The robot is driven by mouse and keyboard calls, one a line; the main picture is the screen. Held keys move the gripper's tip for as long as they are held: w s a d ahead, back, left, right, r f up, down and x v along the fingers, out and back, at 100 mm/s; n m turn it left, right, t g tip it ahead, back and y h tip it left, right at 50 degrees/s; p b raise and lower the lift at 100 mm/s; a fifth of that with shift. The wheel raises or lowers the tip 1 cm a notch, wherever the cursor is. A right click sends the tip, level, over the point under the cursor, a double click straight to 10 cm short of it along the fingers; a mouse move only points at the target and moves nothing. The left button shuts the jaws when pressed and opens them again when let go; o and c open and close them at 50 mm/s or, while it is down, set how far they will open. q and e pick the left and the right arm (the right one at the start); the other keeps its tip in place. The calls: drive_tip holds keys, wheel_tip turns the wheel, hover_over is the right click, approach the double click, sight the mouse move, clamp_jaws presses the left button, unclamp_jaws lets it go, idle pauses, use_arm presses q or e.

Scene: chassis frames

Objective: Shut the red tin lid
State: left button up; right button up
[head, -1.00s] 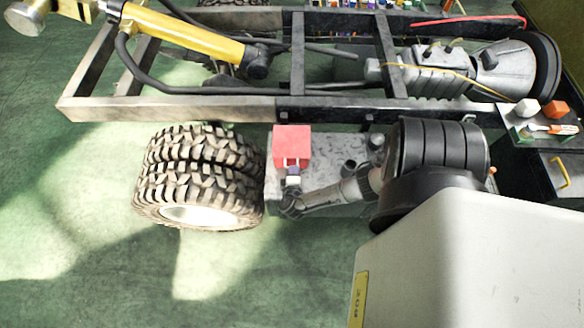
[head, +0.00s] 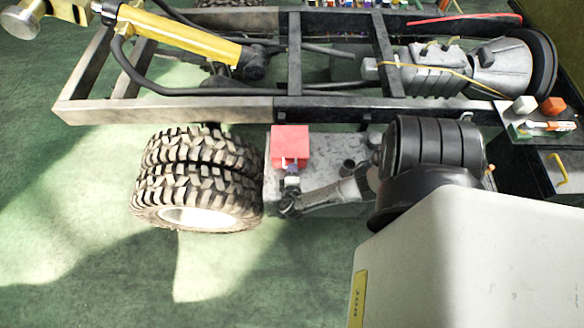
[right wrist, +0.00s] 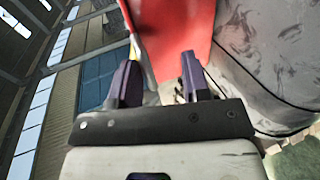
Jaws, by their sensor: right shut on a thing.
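The red tin (head: 290,142) stands on the grey speckled tank beside the truck frame in the head view. A large red surface of it also fills the upper middle of the right wrist view (right wrist: 178,30). My right gripper (head: 290,164) is at the tin's near edge. In the right wrist view its two dark fingers (right wrist: 158,75) stand apart, shut on the red tin lid at its edge. The contact itself is partly hidden, and I cannot tell the lid's exact angle. My left gripper is not in view.
The grey tank (head: 327,200) lies under my right forearm. Double knobbly tyres (head: 200,165) stand close to its left. The chassis frame rail (head: 200,109) runs behind the tin. A bench (head: 552,143) with small items is at far right. Green floor is open in front.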

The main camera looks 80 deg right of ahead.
drive_tip(key=p+v, duration=0.1)
drive_tip(key=v, duration=1.2)
drive_tip(key=shift+a, duration=0.35)
drive_tip(key=shift+s+r, duration=0.1)
drive_tip(key=shift+r, duration=0.05)
drive_tip(key=shift+n, duration=0.3)
